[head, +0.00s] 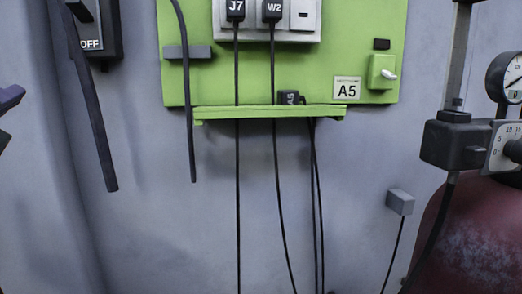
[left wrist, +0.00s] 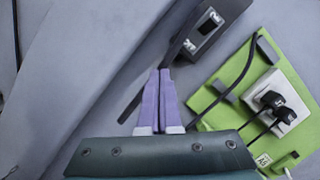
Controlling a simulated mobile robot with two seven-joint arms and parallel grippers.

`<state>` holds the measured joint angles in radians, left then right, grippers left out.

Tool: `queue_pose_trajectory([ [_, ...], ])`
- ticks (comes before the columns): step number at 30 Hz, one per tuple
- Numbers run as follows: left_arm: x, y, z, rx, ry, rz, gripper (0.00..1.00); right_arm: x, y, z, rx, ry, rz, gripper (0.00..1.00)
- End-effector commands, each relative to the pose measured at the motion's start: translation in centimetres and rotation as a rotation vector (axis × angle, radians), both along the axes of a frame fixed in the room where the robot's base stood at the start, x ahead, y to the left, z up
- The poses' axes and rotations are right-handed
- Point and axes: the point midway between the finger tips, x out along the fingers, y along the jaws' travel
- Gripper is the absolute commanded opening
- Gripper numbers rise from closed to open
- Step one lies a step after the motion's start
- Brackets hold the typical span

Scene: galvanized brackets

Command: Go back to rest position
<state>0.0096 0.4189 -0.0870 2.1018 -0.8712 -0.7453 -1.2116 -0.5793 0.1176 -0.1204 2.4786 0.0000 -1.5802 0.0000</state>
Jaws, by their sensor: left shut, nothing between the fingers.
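My left gripper (head: 10,98) shows only as a purple fingertip at the left edge of the head view. In the left wrist view its two purple fingers (left wrist: 160,74) are pressed together with nothing between them. They point toward the grey wall and a dark switch box, and I cannot tell the exact gap. My right gripper is in neither view.
A green panel (head: 200,82) carries a socket plate (head: 303,34) with plugs J7 (head: 236,10) and W2 (head: 272,11). Cables hang below. A red tank (head: 475,240) with gauges stands right.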

Motion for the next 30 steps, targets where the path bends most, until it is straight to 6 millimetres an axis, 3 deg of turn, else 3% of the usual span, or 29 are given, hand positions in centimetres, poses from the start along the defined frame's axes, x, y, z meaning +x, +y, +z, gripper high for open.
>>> queue_pose_trajectory([
  [1,-1.6,-0.4,-3.0,-0.28,0.049,0.003,0.0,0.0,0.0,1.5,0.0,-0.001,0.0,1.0],
  [3,-4.5,-1.4,-8.1,-0.682,0.111,0.057,0.0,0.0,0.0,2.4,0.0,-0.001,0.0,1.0],
  [6,-9.5,-4.2,-14.2,-1.175,0.198,0.21,0.0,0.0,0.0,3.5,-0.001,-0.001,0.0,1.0],
  [10,-16.5,-8.7,-18.9,-1.633,0.295,0.484,0.0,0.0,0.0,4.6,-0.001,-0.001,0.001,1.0],
  [15,-22.8,-13.0,-20.8,-1.929,0.37,0.785,0.0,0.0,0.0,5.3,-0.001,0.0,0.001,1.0],
  [18,-24.5,-14.2,-21.0,-1.992,0.387,0.872,0.0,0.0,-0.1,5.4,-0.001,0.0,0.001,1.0],
  [30,-24.8,-14.4,-21.1,-2.007,0.39,0.895,0.0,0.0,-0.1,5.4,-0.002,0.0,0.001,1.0],
])
